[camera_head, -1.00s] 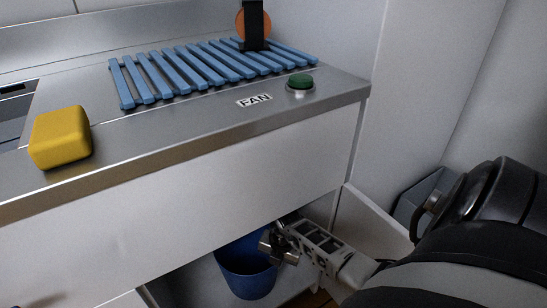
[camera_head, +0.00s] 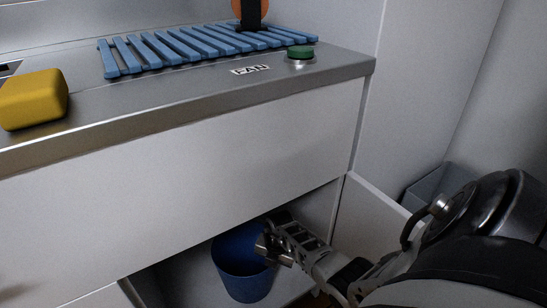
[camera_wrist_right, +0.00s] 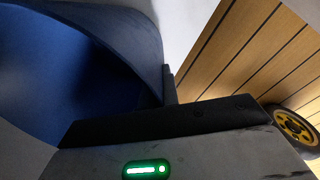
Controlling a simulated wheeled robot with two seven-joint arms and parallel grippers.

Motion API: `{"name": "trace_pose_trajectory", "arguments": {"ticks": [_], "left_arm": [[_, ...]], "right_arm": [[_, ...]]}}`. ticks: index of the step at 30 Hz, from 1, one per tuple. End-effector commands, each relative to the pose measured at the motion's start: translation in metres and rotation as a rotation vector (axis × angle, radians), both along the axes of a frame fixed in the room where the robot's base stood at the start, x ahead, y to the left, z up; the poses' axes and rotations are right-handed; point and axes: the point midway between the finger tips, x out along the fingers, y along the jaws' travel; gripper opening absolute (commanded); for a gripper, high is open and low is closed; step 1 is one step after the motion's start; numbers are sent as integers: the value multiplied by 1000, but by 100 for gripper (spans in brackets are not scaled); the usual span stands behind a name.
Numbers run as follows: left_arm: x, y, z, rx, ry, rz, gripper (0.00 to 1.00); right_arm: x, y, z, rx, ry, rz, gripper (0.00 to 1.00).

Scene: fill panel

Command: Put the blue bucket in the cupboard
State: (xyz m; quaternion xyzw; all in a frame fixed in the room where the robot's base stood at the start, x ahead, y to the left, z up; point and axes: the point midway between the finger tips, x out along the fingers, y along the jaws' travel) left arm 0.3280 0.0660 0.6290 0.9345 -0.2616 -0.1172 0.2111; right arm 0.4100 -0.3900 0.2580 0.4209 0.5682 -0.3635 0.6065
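The blue bucket (camera_head: 243,283) sits upright in the open cupboard (camera_head: 318,213) under the counter, its far rim partly cut off by the front panel. My right gripper (camera_head: 268,248) is at the right side of its rim. In the right wrist view the bucket (camera_wrist_right: 70,70) fills the upper left, its wall running down between the fingers, so the gripper looks shut on the rim. The near part of the gripper hides the exact contact. Whether the bucket touches the cupboard floor is unclear. My left gripper is not in view.
An open white door (camera_head: 370,215) stands right of the opening. A grey bin (camera_head: 433,186) is beyond it. The counter above holds a yellow sponge (camera_head: 33,98), a blue slatted rack (camera_head: 190,48) and a green fan button (camera_head: 299,52). Wooden floor (camera_wrist_right: 260,60) lies beside the bucket.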

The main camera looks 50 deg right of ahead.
Motion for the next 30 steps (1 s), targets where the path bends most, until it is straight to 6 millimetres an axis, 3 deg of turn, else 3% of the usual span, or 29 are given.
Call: {"name": "trace_pose_trajectory", "arguments": {"ticks": [2, 4, 5, 14, 17, 24, 30], "left_arm": [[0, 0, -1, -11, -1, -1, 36], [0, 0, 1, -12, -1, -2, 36], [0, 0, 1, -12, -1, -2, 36], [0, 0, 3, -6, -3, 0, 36], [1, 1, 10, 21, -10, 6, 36], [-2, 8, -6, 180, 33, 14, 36], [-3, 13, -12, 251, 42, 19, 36]], "right_arm": [[1, -1, -3, -1, -3, 0, 0], [0, 0, -2, 0, 1, -1, 22], [0, 0, -2, 0, 1, -1, 24], [0, 0, 1, 0, 0, -1, 24], [-1, -1, 14, -3, -1, 0, 24], [-5, -3, 56, -4, 1, 2, 24], [-7, -4, 75, -2, 1, 1, 24]]}}
